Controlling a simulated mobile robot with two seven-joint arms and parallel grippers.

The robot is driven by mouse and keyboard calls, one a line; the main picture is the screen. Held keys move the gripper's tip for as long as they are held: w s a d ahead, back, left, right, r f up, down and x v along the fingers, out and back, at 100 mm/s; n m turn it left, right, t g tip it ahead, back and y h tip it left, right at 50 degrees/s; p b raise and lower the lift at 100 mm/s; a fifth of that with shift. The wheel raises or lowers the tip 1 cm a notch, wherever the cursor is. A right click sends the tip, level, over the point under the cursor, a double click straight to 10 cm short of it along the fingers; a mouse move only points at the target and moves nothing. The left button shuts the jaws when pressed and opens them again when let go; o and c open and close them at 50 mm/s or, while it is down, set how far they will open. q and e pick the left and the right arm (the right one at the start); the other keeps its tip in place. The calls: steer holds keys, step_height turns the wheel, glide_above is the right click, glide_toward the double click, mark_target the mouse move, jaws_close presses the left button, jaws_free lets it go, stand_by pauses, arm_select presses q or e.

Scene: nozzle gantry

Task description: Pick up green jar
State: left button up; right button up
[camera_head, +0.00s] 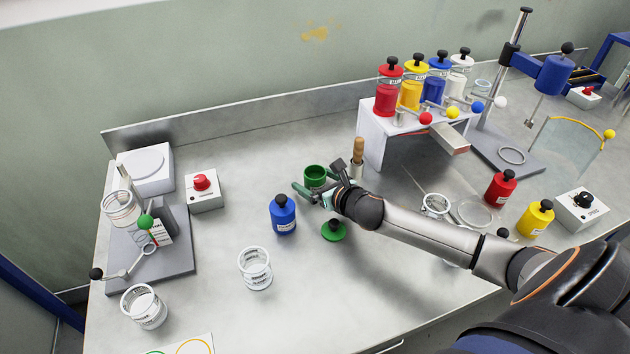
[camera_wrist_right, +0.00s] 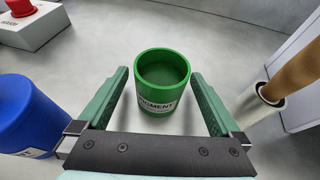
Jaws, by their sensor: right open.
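The green jar (camera_head: 315,177) stands upright and lidless on the metal bench in the head view. In the right wrist view the green jar (camera_wrist_right: 162,82) shows its open top and a white label. My right gripper (camera_head: 309,190) is open at the jar. In the right wrist view its two green fingers (camera_wrist_right: 157,100) lie one on each side of the jar, with gaps between them and its wall. A green lid (camera_head: 333,231) with a black knob lies on the bench in front of the jar. My left gripper is not in view.
A blue jar (camera_head: 283,215) stands close left of my right gripper. A wooden-handled tool in a holder (camera_head: 357,172) stands close on the right, beside the white jar rack (camera_head: 372,140). A clear beaker (camera_head: 255,268) stands nearer the front. The bench behind the green jar is clear.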

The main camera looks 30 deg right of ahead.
steer(key=shift+x, duration=1.05)
steer(key=shift+c, duration=0.4)
steer(key=c, duration=1.5)
